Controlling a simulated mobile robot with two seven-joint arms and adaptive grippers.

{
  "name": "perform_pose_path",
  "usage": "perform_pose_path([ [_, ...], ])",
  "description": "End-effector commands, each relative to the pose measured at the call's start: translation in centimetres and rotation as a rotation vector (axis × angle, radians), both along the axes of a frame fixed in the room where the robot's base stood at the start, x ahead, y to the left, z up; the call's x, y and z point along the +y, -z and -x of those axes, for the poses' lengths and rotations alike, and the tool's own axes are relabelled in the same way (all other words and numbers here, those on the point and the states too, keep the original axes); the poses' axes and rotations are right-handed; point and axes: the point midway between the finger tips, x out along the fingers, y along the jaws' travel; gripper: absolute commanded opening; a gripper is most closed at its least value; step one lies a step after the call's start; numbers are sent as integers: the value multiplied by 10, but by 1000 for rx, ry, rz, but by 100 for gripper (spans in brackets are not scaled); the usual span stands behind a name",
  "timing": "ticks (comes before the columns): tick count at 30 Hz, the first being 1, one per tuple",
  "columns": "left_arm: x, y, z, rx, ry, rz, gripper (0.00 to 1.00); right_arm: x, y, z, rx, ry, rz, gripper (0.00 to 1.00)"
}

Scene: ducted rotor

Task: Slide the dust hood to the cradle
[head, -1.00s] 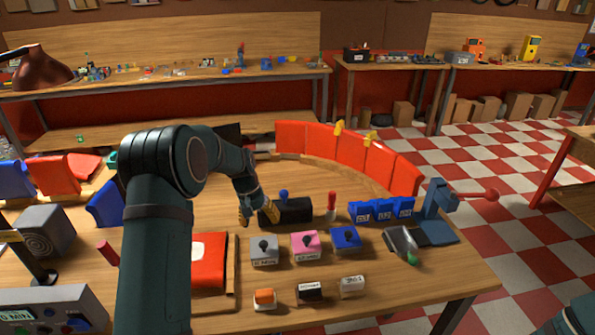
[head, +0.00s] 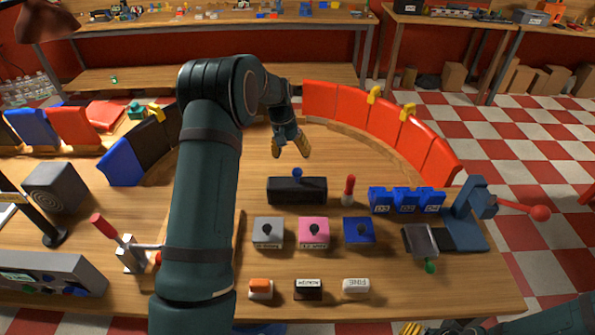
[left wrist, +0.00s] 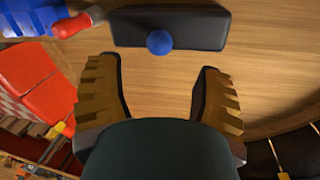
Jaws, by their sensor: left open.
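A long black block with a round blue knob (head: 297,189) lies on the wooden table; it looks like the dust hood, though nothing marks it so. It also shows in the left wrist view (left wrist: 168,27), ahead of the fingertips. My left gripper (head: 290,148) is open and empty, pointing down behind the block and apart from it. In the left wrist view its two yellow-brown fingers (left wrist: 160,78) have bare wood between them. I cannot tell which thing is the cradle. My right gripper (head: 411,328) shows only as yellowish fingertips at the bottom edge.
A curved row of red panels (head: 383,119) with yellow clips stands at the back right. A red-handled tool (head: 349,190), blue numbered blocks (head: 406,200) and a blue stand (head: 466,218) are right of the block. Grey, pink and blue switch boxes (head: 314,232) stand in front.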

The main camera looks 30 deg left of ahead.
Motion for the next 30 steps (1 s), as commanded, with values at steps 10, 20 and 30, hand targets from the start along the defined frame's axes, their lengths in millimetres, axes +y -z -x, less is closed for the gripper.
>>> perform_pose_path([
  [10, -11, 63, -4, 3, 0, 1, 67, 0, -1, 0, -1, 0, 0, 47],
  [20, -15, 81, -5, 0, 0, 0, 67, 0, -2, 0, -1, 0, 0, 47],
  [30, -15, 81, -6, 0, 0, 0, 27, 0, -2, 0, -1, 0, 0, 47],
])
